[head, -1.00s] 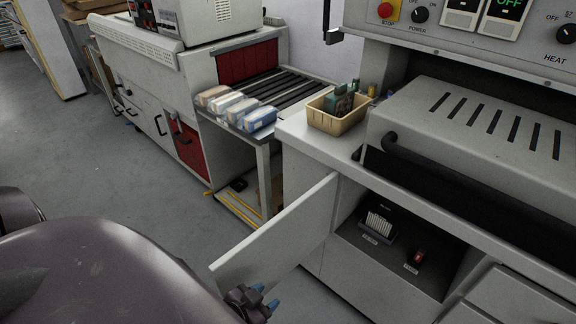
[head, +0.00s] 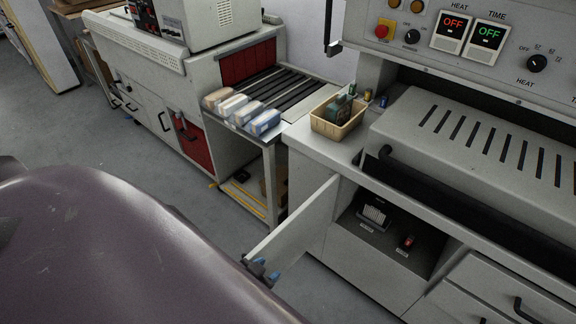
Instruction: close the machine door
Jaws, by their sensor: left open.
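The machine door (head: 296,226) is a pale grey panel in the lower middle of the head view. It stands open, swung out from the left side of the cabinet opening (head: 392,240). Inside the opening are a dark socket-like part and a small red switch. My left gripper (head: 262,272) is at the door's free outer end, with its blue-tipped fingers by the edge. It is open; I cannot tell whether it touches the door. Most of my left arm is hidden behind my purple body shell. My right gripper is not in view.
The machine counter (head: 330,154) holds a beige bin (head: 338,118) and small spools. A black handle bar (head: 430,185) runs along the machine's front. Left of the cabinet is a conveyor table (head: 243,131) with several packets. Grey floor (head: 150,190) is clear on the left.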

